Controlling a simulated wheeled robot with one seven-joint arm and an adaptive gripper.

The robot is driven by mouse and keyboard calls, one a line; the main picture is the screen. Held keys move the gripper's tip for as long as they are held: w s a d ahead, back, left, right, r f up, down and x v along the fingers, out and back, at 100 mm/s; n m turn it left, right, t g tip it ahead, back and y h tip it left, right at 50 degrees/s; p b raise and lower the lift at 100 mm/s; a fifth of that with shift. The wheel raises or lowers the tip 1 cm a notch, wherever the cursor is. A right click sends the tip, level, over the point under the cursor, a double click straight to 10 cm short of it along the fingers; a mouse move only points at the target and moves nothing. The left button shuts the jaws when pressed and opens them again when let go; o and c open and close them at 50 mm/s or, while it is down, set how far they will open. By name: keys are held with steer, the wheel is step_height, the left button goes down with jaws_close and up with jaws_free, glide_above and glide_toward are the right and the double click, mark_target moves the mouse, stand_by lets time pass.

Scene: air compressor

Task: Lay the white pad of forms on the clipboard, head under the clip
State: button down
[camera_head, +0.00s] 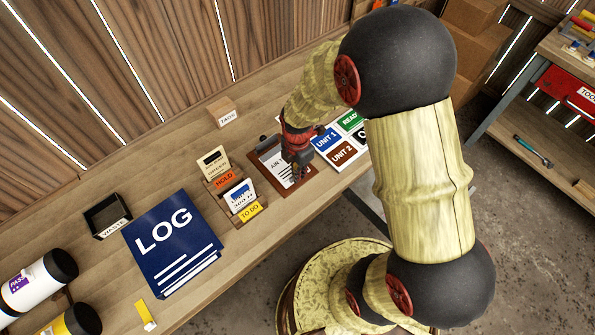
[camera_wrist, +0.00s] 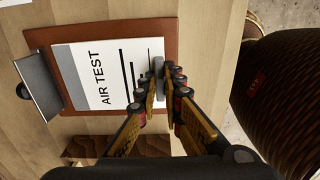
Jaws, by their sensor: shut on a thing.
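The white pad of forms (camera_wrist: 95,75), marked AIR TEST, lies over the brown clipboard (camera_wrist: 125,29) in the wrist view. The clipboard's grey metal clip (camera_wrist: 38,85) is at the left, beside the pad's head. A narrow brown strip seems to show between clip and head; I cannot tell whether any edge is under it. My gripper (camera_wrist: 160,88) is shut on a grey raised piece at the pad's foot end. In the head view my gripper (camera_head: 297,178) is over the lower right of the clipboard (camera_head: 263,172), hiding part of the pad (camera_head: 274,160).
A card rack (camera_head: 222,184) with HOLD and TO DO cards stands left of the clipboard. UNIT and READY cards (camera_head: 341,153) lie close on the right. A block marked TAGS (camera_head: 222,110) is behind. A blue LOG book (camera_head: 172,240) and WASTE bin (camera_head: 107,215) are further left.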

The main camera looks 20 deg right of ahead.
steer(key=shift+f, duration=0.15)
steer(key=c, duration=1.8)
jaws_free()
steer(key=shift+c, duration=0.2)
step_height(320, 180, up, 12)
